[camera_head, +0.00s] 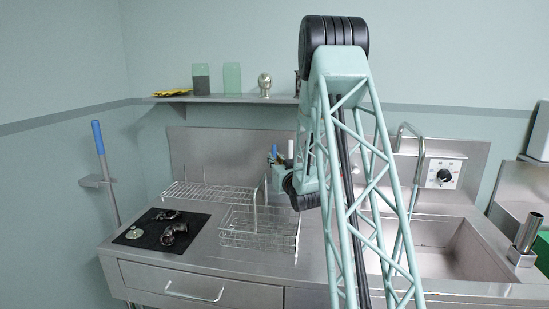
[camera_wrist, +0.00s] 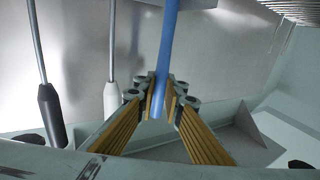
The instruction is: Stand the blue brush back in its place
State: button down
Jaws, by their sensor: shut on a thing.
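My gripper (camera_wrist: 160,96) is shut on the blue shaft of the blue brush (camera_wrist: 170,45), with yellow ribbed fingers on both sides of it. Left of my gripper in the wrist view are a white-handled tool (camera_wrist: 111,98) and a black-handled tool (camera_wrist: 50,112), both with thin metal shafts. The brush's place cannot be made out clearly.
A wire basket (camera_head: 258,236) and wire rack (camera_head: 200,190) stand on the counter. A black mat (camera_head: 140,236) with metal fittings lies left. The sink (camera_head: 450,262) is right, with its tap. A wall shelf (camera_head: 225,98) holds several items. Another blue-handled pole (camera_head: 98,137) stands far left.

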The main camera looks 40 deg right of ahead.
jog(key=c, duration=2.6)
grip_release()
jog(key=shift+c, duration=0.2)
jog(key=shift+s, duration=0.1)
jog(key=v, duration=1.1)
jog(key=shift+s+a, duration=0.3)
jog(key=shift+s, duration=0.05)
